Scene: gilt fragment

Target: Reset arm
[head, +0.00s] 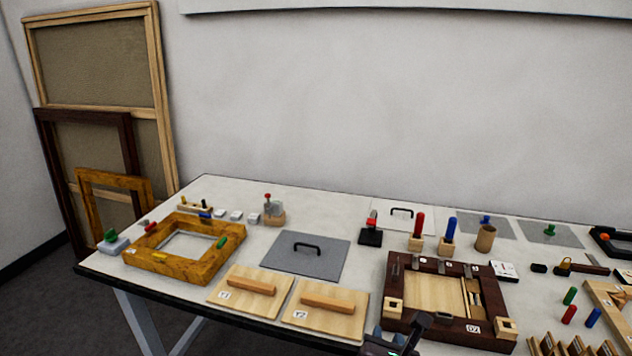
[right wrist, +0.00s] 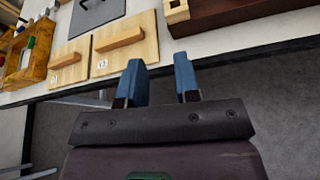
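My right gripper (head: 390,338) is at the bottom edge of the head view, in front of the table's near edge. In the right wrist view its two blue fingers (right wrist: 162,82) stand apart with nothing between them. They point toward the table edge, below the wooden boards with handles. My left gripper is in neither view.
The white table (head: 355,215) carries a gold frame (head: 165,262), a grey plate with a black handle (head: 290,262), boards Y1 (head: 235,300) and Y2 (head: 315,318), and a dark frame (head: 400,277). Large frames (head: 165,120) lean on the wall at left.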

